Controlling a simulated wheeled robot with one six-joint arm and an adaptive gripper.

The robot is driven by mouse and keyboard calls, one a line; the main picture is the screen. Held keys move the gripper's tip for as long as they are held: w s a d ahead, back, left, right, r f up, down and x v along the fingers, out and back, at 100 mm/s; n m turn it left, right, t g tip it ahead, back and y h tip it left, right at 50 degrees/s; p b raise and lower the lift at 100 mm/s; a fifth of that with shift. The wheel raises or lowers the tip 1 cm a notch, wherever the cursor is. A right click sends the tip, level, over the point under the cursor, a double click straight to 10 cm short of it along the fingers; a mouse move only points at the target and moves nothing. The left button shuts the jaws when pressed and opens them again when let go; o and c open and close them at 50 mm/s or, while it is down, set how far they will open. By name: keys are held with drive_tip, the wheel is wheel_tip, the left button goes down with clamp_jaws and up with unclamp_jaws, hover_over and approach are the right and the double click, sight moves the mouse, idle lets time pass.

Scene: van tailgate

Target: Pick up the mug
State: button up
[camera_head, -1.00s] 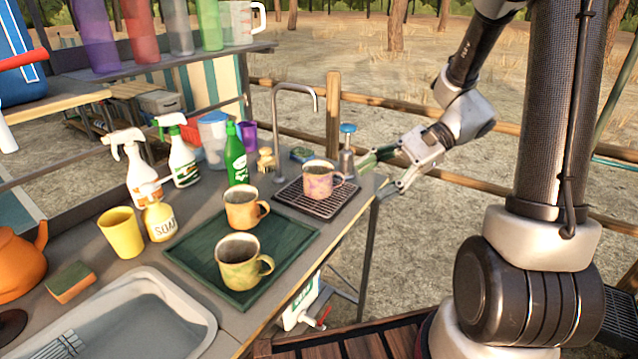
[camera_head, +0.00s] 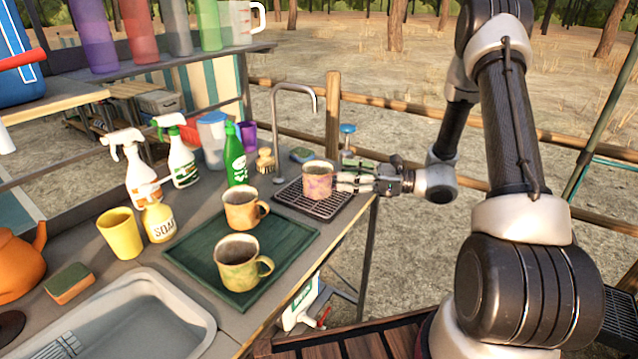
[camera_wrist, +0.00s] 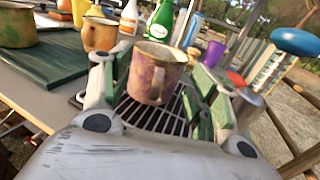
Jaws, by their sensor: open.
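A speckled pinkish-tan mug (camera_head: 318,180) stands upright on a dark drip rack (camera_head: 312,204) near the tap. In the wrist view my gripper (camera_wrist: 160,100) is open and holds nothing. I cannot tell whether a finger touches the mug. Two more mugs, an orange one (camera_head: 241,210) and a yellowish one (camera_head: 238,264), stand on a green tray.
The green tray (camera_head: 190,262) lies left of the rack. A tap (camera_head: 275,125) rises behind the rack. A green bottle (camera_head: 235,158) and a brush (camera_head: 265,160) stand behind-left. A blue-topped pump (camera_head: 347,130) is just behind my gripper. The counter's edge is on the right.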

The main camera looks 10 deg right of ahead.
sight(323, 181)
drive_tip(key=shift+x, duration=1.25)
clamp_jaws()
drive_tip(key=shift+r, duration=0.1)
